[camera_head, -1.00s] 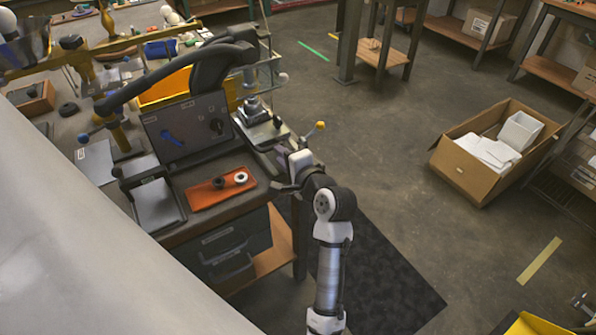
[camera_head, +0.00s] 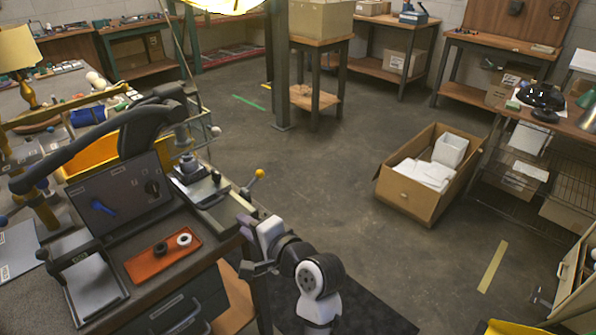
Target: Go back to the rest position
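My gripper (camera_head: 250,247) is at the right edge of the workbench (camera_head: 213,258), at the end of my white and dark-grey arm. Its fingers are small and dark here, so I cannot tell whether they are open or shut. I see no lamp part clearly held in it. An orange tray (camera_head: 140,270) lies on the bench to the left of my gripper. A white ring (camera_head: 184,240) and a black ring (camera_head: 161,248) sit in the tray, apart from my gripper.
A dark panel with a blue piece (camera_head: 103,207) and a press-like fixture (camera_head: 187,165) stand behind the tray. A yellow-knobbed lever (camera_head: 260,174) juts out near my arm. Open floor (camera_head: 310,180) lies to the right, up to a cardboard box (camera_head: 405,196).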

